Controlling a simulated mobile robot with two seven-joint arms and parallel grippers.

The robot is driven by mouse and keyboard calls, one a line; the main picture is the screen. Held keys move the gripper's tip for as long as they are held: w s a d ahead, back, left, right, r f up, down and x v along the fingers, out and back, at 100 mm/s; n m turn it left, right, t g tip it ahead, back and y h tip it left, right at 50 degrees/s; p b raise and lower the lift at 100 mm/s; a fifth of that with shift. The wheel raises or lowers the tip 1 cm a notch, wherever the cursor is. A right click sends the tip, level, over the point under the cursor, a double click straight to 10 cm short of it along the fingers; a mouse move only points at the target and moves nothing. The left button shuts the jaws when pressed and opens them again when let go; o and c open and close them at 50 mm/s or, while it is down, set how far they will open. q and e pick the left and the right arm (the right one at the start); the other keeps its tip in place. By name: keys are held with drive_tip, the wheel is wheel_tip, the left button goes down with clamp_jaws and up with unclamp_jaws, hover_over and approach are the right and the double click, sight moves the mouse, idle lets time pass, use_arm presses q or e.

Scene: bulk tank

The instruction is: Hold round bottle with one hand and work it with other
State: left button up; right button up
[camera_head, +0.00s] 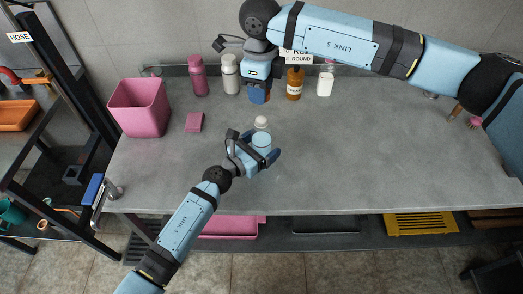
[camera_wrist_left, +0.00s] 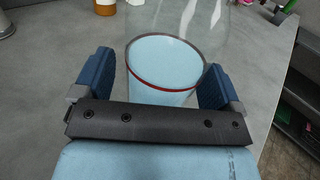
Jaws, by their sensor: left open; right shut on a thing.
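The round bottle (camera_head: 261,140) stands on the grey bench. It is clear, with light blue liquid and a white cap-like top. In the left wrist view the bottle (camera_wrist_left: 165,70) fills the space between the fingers, and its top is cut off. My left gripper (camera_head: 262,148) is open, one finger on each side of the bottle. In the left wrist view the gripper (camera_wrist_left: 158,62) shows a gap beside the finger on the right. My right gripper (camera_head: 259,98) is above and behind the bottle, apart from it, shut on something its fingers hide.
Pink (camera_head: 199,80), white (camera_head: 230,75) and amber (camera_head: 294,85) bottles stand along the back. The bench's right half (camera_head: 390,150) is mostly clear.

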use_arm(q)
drive_tip(key=c, duration=1.4)
use_arm(e)
hover_over(261, 123)
drive_tip(key=shift+f, duration=2.5)
drive_tip(key=shift+f, duration=0.9)
drive_tip(key=shift+f, duration=0.5)
